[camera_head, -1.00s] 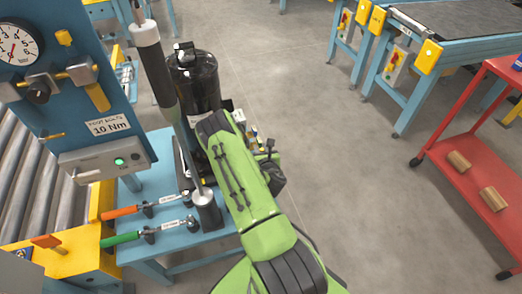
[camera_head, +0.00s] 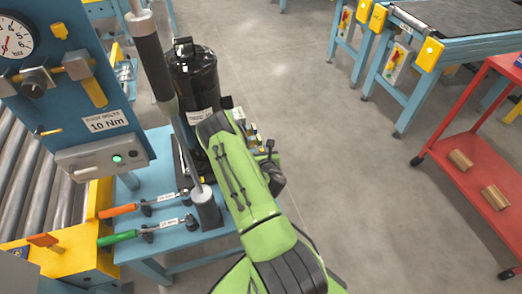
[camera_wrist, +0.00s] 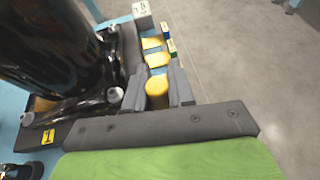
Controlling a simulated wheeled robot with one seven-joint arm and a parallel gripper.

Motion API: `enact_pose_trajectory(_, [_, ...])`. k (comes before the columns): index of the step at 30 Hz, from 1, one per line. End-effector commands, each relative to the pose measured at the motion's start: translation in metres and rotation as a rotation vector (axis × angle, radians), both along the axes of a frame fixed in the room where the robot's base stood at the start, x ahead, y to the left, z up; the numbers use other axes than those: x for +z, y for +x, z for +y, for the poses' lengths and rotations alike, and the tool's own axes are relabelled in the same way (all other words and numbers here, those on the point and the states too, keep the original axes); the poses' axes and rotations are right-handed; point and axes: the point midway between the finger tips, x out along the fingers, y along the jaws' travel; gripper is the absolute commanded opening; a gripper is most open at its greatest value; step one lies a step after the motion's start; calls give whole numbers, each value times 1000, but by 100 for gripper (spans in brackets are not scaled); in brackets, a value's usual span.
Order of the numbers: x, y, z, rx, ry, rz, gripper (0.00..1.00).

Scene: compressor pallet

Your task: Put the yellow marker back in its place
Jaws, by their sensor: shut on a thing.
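The yellow marker (camera_wrist: 157,94) shows in the wrist view as a short yellow cylinder end between the two grey fingers. My gripper (camera_wrist: 159,88) is shut on it, beside the foot of the black compressor (camera_wrist: 55,50). The marker's lower part is hidden, so I cannot tell whether it touches anything below. Just beyond it are two yellow pieces (camera_wrist: 157,59) in a row, with blue and green tags beside them. In the head view my arm hides the gripper and marker; the compressor (camera_head: 193,85) stands left of my arm.
The blue table (camera_head: 158,185) carries an orange-handled tool (camera_head: 118,210) and a green-handled tool (camera_head: 120,237). A tall grey tool (camera_head: 150,55) leans in front of the compressor. A gauge panel (camera_head: 75,100) stands left. A red cart (camera_head: 480,185) stands right; the floor between is clear.

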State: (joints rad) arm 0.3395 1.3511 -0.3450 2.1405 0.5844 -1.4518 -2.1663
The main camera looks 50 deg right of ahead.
Motion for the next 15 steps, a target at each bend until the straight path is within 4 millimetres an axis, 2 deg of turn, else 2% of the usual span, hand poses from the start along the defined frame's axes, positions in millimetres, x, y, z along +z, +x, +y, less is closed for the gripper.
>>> enact_pose_trajectory(15, [-11, 0, 0, 0, 0, 0, 2])
